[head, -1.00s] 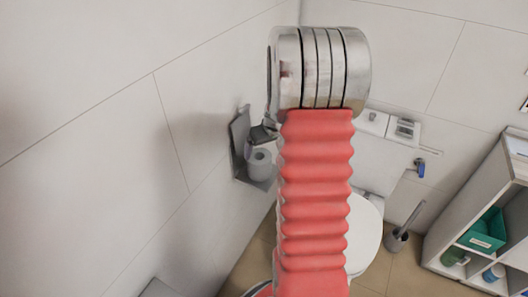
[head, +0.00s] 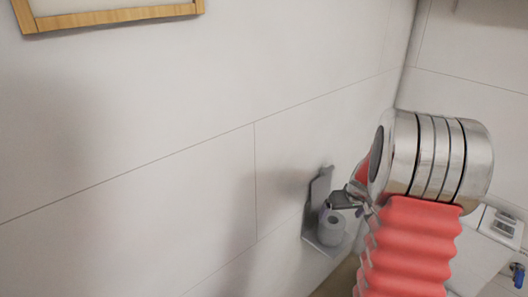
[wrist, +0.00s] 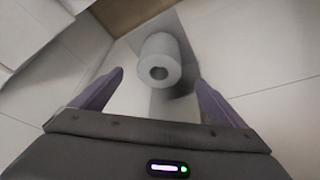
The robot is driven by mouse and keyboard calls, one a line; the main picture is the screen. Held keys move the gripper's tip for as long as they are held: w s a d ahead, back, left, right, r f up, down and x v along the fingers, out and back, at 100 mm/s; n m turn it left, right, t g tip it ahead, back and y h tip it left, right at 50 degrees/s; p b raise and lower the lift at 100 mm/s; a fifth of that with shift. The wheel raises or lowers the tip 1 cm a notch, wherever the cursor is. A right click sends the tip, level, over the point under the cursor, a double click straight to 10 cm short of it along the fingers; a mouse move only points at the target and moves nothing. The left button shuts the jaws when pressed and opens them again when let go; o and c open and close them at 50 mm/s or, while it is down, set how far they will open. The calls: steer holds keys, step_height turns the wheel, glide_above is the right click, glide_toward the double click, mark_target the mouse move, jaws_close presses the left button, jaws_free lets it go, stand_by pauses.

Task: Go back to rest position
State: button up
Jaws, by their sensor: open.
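My gripper (wrist: 158,82) is open in the wrist view, its two purple fingers spread apart with nothing held between them. A grey-white toilet roll (wrist: 161,56) lies beyond the fingertips, in line with the gap. In the head view my gripper (head: 347,200) is small and partly hidden by my arm, close to the roll (head: 331,230) on its grey wall holder (head: 320,190). Whether a fingertip touches the holder cannot be told.
A tiled wall (head: 150,130) fills the left and middle of the head view. A wood-framed item (head: 110,18) hangs at upper left. A white toilet cistern (head: 485,250) shows at lower right, partly behind my arm. Open air lies left of the arm.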

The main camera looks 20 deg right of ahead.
steer(key=s+a+m+g+y, duration=0.2)
steer(key=s+a, duration=0.4)
steer(key=a, duration=0.2)
steer(key=s+a+r+n+t, duration=0.1)
steer(key=s+a+r, duration=0.3)
steer(key=a, duration=0.5)
steer(key=s+a+r+n+t, duration=0.1)
steer(key=s+a+r+n, duration=0.1)
steer(key=s+a+r, duration=0.3)
steer(key=s+a+r+n+t, duration=0.1)
steer(key=s+a+r, duration=0.4)
steer(key=a+r, duration=0.6)
steer(key=shift+a+n+h, duration=0.3)
steer(key=shift+a+n, duration=0.4)
steer(key=shift+a, duration=0.45)
steer(key=shift+w, duration=0.1)
steer(key=shift+c, duration=0.4)
